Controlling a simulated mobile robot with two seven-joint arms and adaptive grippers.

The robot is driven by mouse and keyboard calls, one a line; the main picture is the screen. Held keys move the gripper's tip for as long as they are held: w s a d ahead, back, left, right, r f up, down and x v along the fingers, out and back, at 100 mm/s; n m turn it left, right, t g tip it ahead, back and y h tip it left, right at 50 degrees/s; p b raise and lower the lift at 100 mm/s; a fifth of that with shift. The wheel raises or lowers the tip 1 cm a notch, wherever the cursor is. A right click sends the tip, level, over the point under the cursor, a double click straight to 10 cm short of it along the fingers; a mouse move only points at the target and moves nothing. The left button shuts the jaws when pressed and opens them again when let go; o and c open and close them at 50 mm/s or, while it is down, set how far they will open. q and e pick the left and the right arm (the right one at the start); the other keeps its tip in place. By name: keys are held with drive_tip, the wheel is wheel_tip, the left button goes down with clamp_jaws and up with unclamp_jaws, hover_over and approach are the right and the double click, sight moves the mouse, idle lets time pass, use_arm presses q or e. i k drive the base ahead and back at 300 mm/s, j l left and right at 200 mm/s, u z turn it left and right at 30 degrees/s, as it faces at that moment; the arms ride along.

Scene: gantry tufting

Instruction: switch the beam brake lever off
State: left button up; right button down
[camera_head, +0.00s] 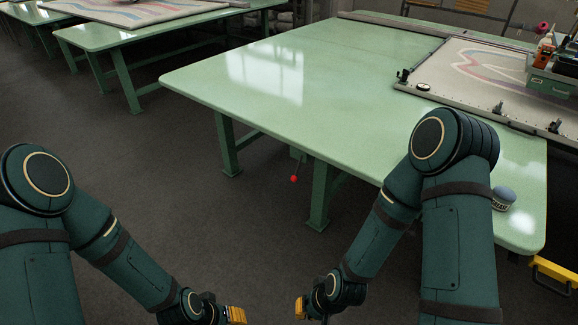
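A small lever with a red ball knob (294,179) shows under the front edge of the green table. Its thin rod runs up from the knob toward the table's underside, and its mount is in shadow. It looks like the beam brake lever. My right gripper (301,308) is low at the bottom of the view, well below the knob and apart from it. My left gripper (236,315) is at the bottom edge, left of the right one. Only yellow finger parts of both show, and their opening cannot be made out.
The green table (330,75) has a mostly bare top and legs near the lever. A framed cloth (475,75) lies at its right. A round tin (503,198) stands near the right edge. Open floor (130,160) lies left.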

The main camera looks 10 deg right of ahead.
sight(294, 178)
drive_tip(key=i+j, duration=0.2)
drive_tip(key=i, duration=0.25)
drive_tip(key=i+j, duration=0.15)
drive_tip(key=i, duration=0.3)
drive_tip(key=i+j+u, duration=0.1)
drive_tip(key=i, duration=0.4)
drive_tip(key=j, duration=0.1)
